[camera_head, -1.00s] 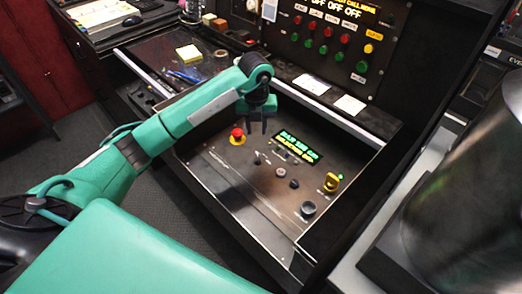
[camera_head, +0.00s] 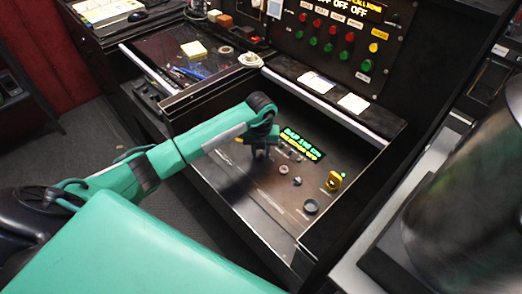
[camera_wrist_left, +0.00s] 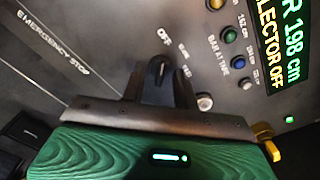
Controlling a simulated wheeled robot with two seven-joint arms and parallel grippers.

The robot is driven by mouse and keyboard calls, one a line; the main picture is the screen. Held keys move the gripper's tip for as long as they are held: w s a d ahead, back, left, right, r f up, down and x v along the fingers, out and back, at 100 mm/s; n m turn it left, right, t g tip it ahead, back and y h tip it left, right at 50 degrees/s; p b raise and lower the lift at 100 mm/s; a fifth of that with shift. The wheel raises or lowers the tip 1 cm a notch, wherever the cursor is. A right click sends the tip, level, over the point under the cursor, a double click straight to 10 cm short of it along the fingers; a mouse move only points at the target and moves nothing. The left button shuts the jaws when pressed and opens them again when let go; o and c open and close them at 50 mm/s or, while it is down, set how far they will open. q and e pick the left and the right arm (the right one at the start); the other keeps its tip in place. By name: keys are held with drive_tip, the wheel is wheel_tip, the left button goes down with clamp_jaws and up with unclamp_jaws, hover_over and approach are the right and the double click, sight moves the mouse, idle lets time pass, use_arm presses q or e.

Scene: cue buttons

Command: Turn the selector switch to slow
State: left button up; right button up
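The selector switch (camera_wrist_left: 159,72) is a small black knob in the left wrist view, with a pale mark on it. My left gripper (camera_wrist_left: 160,80) is open, with one finger on each side of the knob and small gaps visible. In the head view my left gripper (camera_head: 260,153) points down at the panel and hides the switch. My right gripper is not in view.
Small buttons (camera_wrist_left: 228,35) and a white knob (camera_wrist_left: 205,102) sit right of the switch. A grey cylinder (camera_head: 470,190) stands at right.

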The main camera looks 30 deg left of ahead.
use_arm(q)
clamp_jaws()
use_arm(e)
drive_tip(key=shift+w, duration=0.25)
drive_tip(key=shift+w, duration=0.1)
use_arm(q)
drive_tip(key=shift+m, duration=0.4)
drive_tip(key=m+b, duration=0.4)
drive_tip(key=m, duration=0.3)
drive_tip(key=shift+m+b, duration=0.35)
drive_tip(key=shift+m, duration=0.25)
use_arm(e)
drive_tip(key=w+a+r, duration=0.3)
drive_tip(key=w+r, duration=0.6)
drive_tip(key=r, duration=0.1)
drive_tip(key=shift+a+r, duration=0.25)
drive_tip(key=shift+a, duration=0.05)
use_arm(q)
unclamp_jaws()
